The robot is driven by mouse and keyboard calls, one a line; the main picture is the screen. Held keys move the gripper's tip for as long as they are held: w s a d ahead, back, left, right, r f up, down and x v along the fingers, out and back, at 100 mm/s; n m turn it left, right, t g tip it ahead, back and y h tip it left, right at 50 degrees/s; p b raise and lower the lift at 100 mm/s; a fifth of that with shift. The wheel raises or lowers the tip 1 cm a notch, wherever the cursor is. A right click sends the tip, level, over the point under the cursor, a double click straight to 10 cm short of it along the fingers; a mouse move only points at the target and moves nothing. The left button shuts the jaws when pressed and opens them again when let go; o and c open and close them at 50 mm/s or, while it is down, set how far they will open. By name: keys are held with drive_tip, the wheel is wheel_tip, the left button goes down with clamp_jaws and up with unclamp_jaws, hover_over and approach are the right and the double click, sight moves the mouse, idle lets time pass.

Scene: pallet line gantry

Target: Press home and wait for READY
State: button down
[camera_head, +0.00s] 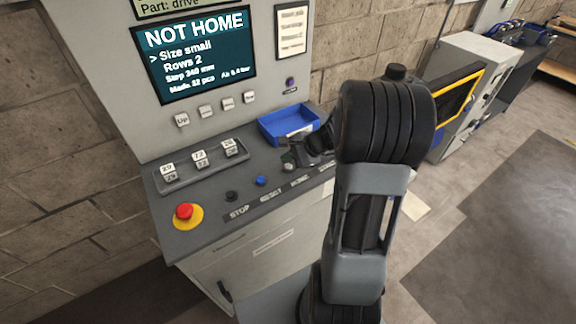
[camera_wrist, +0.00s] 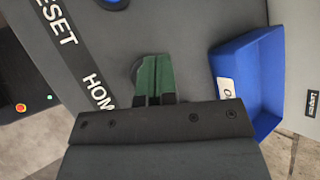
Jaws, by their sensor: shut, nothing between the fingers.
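The screen (camera_head: 195,55) on the panel reads NOT HOME, with Size small and Rows 2 below. The HOME label (camera_wrist: 99,91) shows in the wrist view beside my gripper (camera_wrist: 154,62), whose two green-looking fingertips are together and empty. A green round edge, likely the home button (camera_wrist: 136,72), shows just beside the fingertips; they hide most of it. In the head view a small greenish button (camera_head: 288,166) sits above the HOME label, close to my gripper (camera_head: 297,160). I cannot tell whether the fingertips touch the button.
A blue tray (camera_head: 287,122) with a pale card stands just behind my gripper. A blue button (camera_head: 260,181) by RESET, a black button (camera_head: 231,196) by STOP and a red emergency stop (camera_head: 184,211) lie to the left. A switch block (camera_head: 200,165) stands behind them.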

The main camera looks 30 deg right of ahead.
sight(289, 167)
drive_tip(key=shift+f, duration=0.2)
drive_tip(key=shift+f+b, duration=0.25)
drive_tip(key=shift+b, duration=0.3)
drive_tip(key=shift+f+b, duration=0.4)
idle(0.6)
drive_tip(key=shift+r, duration=0.1)
idle(0.3)
drive_tip(key=shift+r+p, duration=0.65)
drive_tip(key=shift+r, duration=0.15)
drive_tip(key=shift+r+p, duration=1.9)
drive_tip(key=shift+r, duration=0.6)
